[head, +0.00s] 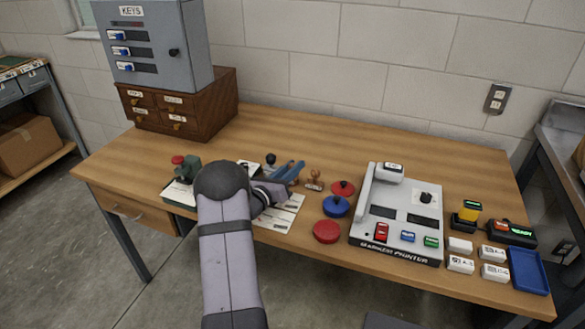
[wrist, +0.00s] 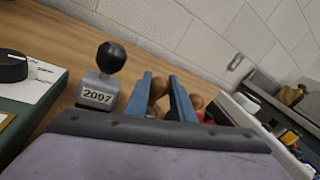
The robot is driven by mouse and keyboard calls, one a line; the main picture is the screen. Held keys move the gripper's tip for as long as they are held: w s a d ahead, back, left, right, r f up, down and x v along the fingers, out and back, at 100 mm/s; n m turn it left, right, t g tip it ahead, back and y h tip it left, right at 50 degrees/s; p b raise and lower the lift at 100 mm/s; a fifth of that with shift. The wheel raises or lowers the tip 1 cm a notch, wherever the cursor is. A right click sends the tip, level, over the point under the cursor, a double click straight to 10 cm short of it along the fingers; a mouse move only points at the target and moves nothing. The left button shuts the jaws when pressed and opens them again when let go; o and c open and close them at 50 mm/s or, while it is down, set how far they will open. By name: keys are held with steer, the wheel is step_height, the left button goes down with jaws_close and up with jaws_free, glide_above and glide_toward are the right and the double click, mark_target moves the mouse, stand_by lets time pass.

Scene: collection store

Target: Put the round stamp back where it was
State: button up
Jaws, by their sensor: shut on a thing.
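My gripper (wrist: 165,95) is shut on a stamp with a wooden knob (wrist: 158,87), which shows between its blue fingers. I take this as the round stamp; its base is hidden behind the fingers and wrist. In the head view my gripper (head: 289,171) is low over the desk, behind the white papers (head: 287,212). A number stamp reading 2097 (wrist: 97,91), with a black ball knob, stands left of the fingers; it also shows in the head view (head: 271,158). Another wooden-handled stamp (head: 314,182) stands just right of the fingers.
Red and blue round pads (head: 336,206) stand right of the gripper, beside the grey marking printer (head: 400,215). White blocks (head: 460,245) and a blue tray (head: 528,270) are at the far right. A wooden drawer box (head: 180,105) stands at back left. The desk's back strip (head: 300,133) is clear.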

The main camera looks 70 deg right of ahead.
steer(key=shift+f, duration=0.2)
steer(key=o, duration=0.8)
steer(key=shift+r, duration=0.1)
steer(key=shift+o, duration=0.2)
steer(key=shift+r, duration=0.2)
steer(key=b+v, duration=0.1)
steer(key=v, duration=1.1)
steer(key=shift+f+b, duration=0.1)
steer(key=shift+b, duration=0.2)
